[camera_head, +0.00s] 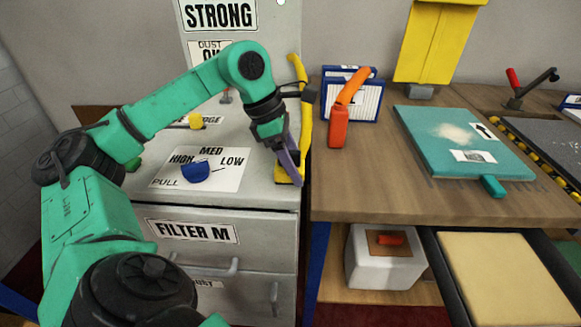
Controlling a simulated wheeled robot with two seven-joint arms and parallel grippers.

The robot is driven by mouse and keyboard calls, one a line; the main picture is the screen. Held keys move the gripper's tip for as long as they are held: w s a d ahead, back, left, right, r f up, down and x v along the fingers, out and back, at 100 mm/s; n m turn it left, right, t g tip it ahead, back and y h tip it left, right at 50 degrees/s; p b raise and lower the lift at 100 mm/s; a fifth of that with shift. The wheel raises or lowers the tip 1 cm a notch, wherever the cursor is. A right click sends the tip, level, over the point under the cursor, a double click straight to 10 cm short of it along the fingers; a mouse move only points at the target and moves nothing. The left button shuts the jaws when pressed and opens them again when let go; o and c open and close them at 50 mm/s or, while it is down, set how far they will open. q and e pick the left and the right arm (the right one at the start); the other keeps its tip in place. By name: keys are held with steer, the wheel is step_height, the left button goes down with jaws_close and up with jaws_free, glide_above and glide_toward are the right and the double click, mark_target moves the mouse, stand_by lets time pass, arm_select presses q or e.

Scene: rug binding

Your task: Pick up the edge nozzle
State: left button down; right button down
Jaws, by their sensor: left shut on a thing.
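My left gripper (284,148) reaches over the right edge of the grey filter cabinet, pointing down. The fingers largely hide the grip. My right gripper is not in view.
A yellow upright tube (306,125) stands right beside the gripper. The grey cabinet top (255,192) carries a blue knob (195,173).

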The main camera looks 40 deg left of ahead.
mark_target(296, 152)
arm_select(q)
step_height(296, 152, up, 20)
steer(key=p, duration=1.1)
